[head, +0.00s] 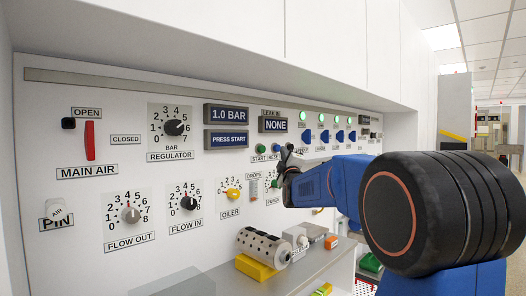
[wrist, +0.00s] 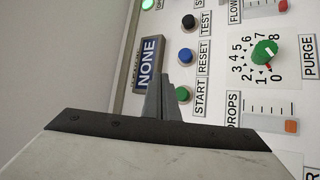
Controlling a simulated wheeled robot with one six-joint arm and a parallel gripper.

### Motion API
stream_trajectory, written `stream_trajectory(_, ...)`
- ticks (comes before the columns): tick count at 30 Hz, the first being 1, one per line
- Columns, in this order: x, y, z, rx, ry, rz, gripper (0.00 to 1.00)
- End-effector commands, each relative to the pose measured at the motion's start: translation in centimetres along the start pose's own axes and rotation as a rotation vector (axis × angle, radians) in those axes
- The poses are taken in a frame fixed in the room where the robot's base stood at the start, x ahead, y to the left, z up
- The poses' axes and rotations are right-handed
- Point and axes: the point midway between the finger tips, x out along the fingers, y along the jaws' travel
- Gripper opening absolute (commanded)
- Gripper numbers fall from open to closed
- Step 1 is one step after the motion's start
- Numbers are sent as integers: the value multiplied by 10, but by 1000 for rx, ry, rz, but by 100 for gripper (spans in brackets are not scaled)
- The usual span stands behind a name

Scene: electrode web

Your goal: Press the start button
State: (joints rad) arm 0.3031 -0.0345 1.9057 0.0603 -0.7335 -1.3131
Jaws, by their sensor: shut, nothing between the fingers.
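I cannot tell how far the tips are from the panel; no contact with the button is visible.
A display (head: 226,139) reads PRESS START, under one reading 1.0 BAR (head: 226,114). The black test button (wrist: 189,21) and green purge knob (wrist: 265,53) are nearby. A perforated cylinder (head: 263,246) on a yellow base stands on the ledge below.

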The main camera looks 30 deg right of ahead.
Motion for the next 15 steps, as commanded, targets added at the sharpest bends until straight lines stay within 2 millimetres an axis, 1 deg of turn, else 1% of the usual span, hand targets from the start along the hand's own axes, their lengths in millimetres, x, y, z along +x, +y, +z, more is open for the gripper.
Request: stream_trajectory(15, 42, -30, -31, 1, 1, 0, 0)
